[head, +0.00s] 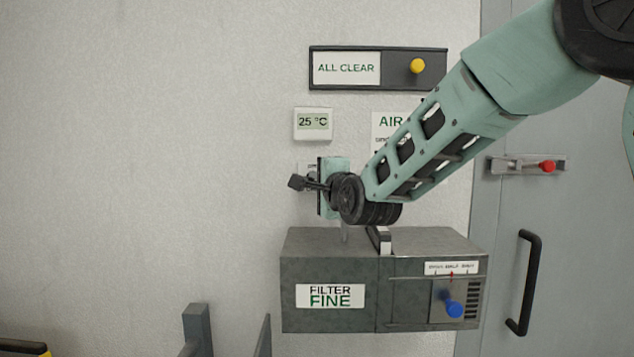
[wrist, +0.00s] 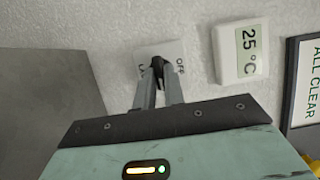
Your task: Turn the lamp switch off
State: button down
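The lamp switch is a small white plate (wrist: 148,52) on the wall, lettered "LAMP" and "OFF" in the wrist view. In the head view only an edge of the plate (head: 313,167) shows behind my gripper. My gripper (head: 297,182) is in front of the plate, and its dark fingertips (wrist: 158,66) come together over the plate's middle. The fingers look shut. The fingertips cover the switch lever, so its position is hidden, and I cannot tell whether they touch it.
A "25 °C" display (head: 313,123) is just above the switch. An "ALL CLEAR" panel (head: 345,68) with a yellow knob is higher up. A grey "FILTER FINE" box (head: 300,265) juts out below my gripper. A grey door (head: 590,230) is at right. The wall at left is bare.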

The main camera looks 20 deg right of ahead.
jog(key=n+g+h+p, duration=0.1)
jog(key=n+p, duration=0.3)
jog(key=p, duration=0.5)
jog(key=n+g+h+p, duration=0.2)
jog(key=n+h+p, duration=0.1)
jog(key=p, duration=0.6)
jog(key=a+r+n+g+h+p, duration=0.1)
jog(key=n+g+p, duration=0.1)
jog(key=n+p, duration=0.4)
jog(key=shift+w+h+p, duration=0.1)
jog(key=shift+h+p, duration=0.3)
jog(key=shift+p, duration=1.2)
jog(key=shift+f+n, duration=0.1)
jog(key=shift+n, duration=0.2)
jog(key=c, duration=1.5)
grip_release()
